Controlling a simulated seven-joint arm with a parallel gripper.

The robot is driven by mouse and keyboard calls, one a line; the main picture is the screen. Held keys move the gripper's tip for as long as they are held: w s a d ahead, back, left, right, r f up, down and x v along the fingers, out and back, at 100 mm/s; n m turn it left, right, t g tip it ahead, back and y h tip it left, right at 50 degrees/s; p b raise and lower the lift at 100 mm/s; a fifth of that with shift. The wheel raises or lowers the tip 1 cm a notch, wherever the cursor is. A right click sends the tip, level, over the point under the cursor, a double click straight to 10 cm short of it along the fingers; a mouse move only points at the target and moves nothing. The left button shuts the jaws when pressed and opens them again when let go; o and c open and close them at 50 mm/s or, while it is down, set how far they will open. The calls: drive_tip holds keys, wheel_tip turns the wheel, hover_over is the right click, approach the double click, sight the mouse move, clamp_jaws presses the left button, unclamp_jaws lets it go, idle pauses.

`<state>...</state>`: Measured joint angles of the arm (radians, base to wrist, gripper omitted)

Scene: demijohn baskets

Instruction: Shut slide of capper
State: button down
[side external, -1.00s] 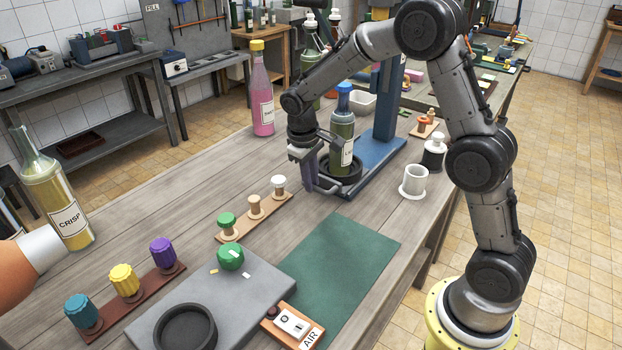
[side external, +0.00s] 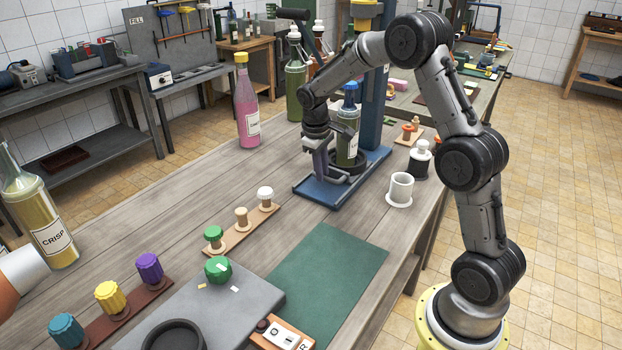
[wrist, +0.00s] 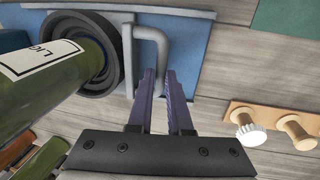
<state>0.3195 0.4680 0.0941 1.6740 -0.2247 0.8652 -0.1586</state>
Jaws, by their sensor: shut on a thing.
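The capper has a blue base (side external: 312,190) and a blue column (side external: 375,105) on the wooden bench. Its slide carries a black round seat (side external: 366,160), which also shows in the wrist view (wrist: 108,72). A green bottle (side external: 347,148) with a blue top stands upright in the seat, close in front of the column. A grey bent handle (wrist: 152,33) sticks out from the seat. My gripper (side external: 326,174) is low at the seat's front left. In the wrist view its purple fingers (wrist: 159,72) are closed on the handle's end. The exact contact is partly hidden.
A white cup (side external: 400,189) and a dark bottle (side external: 420,160) stand right of the capper. A pink bottle (side external: 247,108) and a green bottle (side external: 295,85) stand left and behind. A stopper rack (side external: 238,232) lies in front. The bench left of the base is clear.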

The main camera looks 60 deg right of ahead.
sight(331, 166)
drive_tip(key=d, duration=0.4)
drive_tip(key=shift+d+r, duration=0.1)
drive_tip(key=shift+d, duration=0.15)
drive_tip(key=c, duration=0.8)
unclamp_jaws()
drive_tip(key=shift+c, duration=0.2)
drive_tip(key=shift+a, duration=0.1)
wheel_tip(331, 166, up, 14)
drive_tip(key=a, duration=0.2)
drive_tip(key=shift+a+f, duration=0.2)
drive_tip(key=shift+f, duration=0.05)
